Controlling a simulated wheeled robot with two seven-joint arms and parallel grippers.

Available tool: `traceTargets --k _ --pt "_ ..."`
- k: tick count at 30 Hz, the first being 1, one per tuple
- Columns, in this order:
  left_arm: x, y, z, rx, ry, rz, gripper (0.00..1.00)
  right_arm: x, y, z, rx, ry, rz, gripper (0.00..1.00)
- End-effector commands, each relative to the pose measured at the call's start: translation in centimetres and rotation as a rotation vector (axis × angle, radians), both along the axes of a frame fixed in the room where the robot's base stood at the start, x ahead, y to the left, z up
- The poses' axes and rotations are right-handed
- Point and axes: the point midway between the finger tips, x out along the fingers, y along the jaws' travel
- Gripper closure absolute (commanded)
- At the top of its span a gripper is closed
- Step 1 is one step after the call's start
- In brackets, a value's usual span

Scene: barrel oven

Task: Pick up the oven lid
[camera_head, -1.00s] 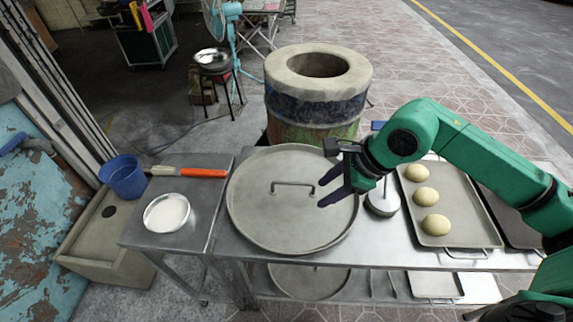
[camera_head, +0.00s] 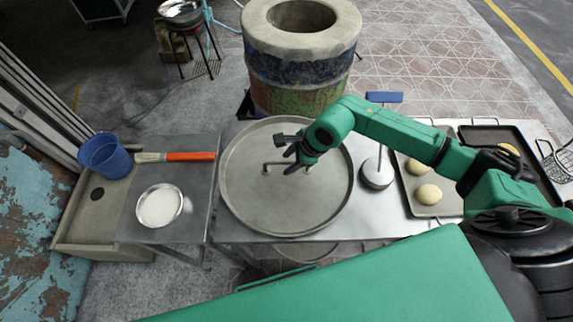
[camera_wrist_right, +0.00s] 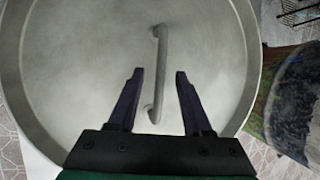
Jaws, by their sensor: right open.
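The oven lid (camera_head: 290,205) is a large round grey metal disc with a raised rim, lying flat on the metal table. Its bar handle (camera_head: 276,165) stands near the middle and is partly hidden by my gripper. My right gripper (camera_head: 289,160) is above the lid at the right end of the handle, open and empty. In the right wrist view, the lid (camera_wrist_right: 80,60) fills most of the picture. The handle (camera_wrist_right: 158,70) runs up from between the open fingertips (camera_wrist_right: 159,72); its near end lies between the fingers. My left gripper is not in view.
The barrel oven (camera_head: 302,65) stands behind the table with its top open. A bowl (camera_head: 160,206), brush (camera_head: 176,156) and blue bucket (camera_head: 105,156) are at the left.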

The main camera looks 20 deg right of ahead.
Motion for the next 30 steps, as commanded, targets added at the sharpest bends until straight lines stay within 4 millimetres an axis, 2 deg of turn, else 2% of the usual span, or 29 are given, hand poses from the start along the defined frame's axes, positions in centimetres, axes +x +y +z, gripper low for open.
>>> traceTargets --k 3,8,9,11,12,13,30 --pt "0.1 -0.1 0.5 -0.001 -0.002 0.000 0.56 0.4 0.5 -1.1 0.001 0.000 -0.001 0.50" --pt "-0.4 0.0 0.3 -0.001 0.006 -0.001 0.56 0.5 0.5 -1.4 0.001 -0.002 -0.001 0.50" --pt "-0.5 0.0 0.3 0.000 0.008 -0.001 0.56 0.5 0.5 -1.4 0.001 -0.002 -0.001 0.54" --pt "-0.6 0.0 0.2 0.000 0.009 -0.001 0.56 0.4 0.5 -1.3 0.001 -0.002 -0.001 0.77" --pt "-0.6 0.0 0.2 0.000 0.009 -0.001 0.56 0.5 0.5 -1.3 0.001 -0.002 -0.001 0.92" --pt "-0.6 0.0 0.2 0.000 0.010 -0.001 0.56 0.5 0.5 -1.3 0.001 -0.002 -0.001 1.00" --pt "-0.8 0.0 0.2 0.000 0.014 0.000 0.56 0.5 0.5 -1.2 0.001 -0.003 -0.001 1.00"
